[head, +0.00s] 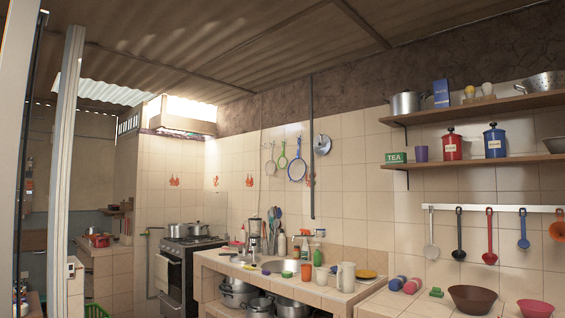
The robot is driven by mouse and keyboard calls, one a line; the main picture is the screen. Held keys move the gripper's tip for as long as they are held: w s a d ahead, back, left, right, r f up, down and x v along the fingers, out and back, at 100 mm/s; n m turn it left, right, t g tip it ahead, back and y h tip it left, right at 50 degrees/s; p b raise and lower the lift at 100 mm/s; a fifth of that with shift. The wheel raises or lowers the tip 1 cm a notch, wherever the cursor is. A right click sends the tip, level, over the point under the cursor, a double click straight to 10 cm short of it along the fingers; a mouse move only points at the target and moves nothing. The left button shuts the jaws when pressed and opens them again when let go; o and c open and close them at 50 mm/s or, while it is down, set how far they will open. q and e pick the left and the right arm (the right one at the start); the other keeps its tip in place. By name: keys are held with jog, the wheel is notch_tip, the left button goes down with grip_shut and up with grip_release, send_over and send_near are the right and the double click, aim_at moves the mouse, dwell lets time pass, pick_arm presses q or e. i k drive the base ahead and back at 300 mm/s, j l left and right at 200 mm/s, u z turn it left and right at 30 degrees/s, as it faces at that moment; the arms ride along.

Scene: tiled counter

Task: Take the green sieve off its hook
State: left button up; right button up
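The green sieve (282,161) hangs on the tiled wall above the sink counter. It is the middle one of three hanging sieves and looks small and far off. A pale grey sieve (270,167) hangs to its left and a larger blue-rimmed sieve (297,170) to its right. The hooks are too small to make out clearly. Neither of my grippers is in view.
The tiled counter (225,262) below holds a blender, bottles, a utensil holder and a pitcher. A stove (180,265) stands left of it. Shelves (480,162) and hanging ladles are at the right. A dark vertical pipe (312,150) runs right of the sieves.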

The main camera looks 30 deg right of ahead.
aim_at(281, 162)
jog(key=i+l+z, duration=0.25)
jog(key=i, duration=0.15)
jog(key=i+z, duration=0.25)
jog(key=i, duration=0.15)
jog(key=i+z, duration=0.25)
jog(key=i, duration=2.15)
jog(key=i+j+z, duration=0.15)
jog(key=i+z, duration=0.25)
jog(key=i+j+z, duration=0.4)
jog(key=i, duration=0.15)
jog(key=i+j+z, duration=0.8)
